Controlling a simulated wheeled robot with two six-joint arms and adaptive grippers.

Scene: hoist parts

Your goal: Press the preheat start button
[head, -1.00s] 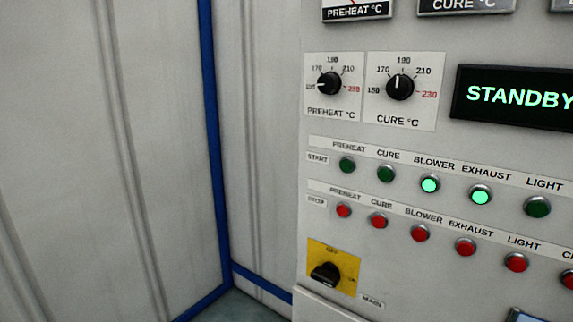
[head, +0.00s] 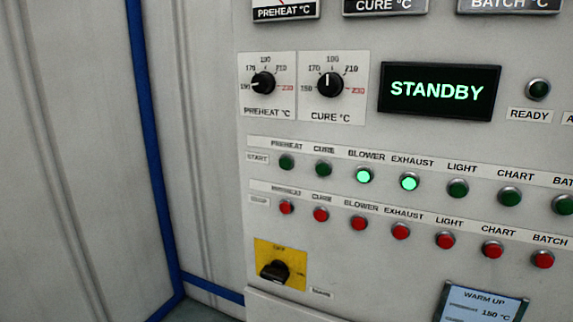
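The preheat start button (head: 286,162) is the leftmost green button in the START row of the control panel (head: 345,255). It is dark green and looks unlit. The cure start button (head: 323,168) beside it is also dark. The blower (head: 364,175) and exhaust (head: 409,182) start buttons glow bright green. The red preheat stop button (head: 286,207) sits directly below the preheat start button. The display (head: 440,92) reads STANDBY. Neither of my grippers shows in the head view.
Preheat (head: 263,84) and cure (head: 328,86) temperature knobs sit above the buttons. A black main switch on a yellow plate (head: 294,256) is at lower left. A small WARM UP screen (head: 482,304) is at the bottom right. Pale wall panels with blue trim (head: 152,150) stand at left.

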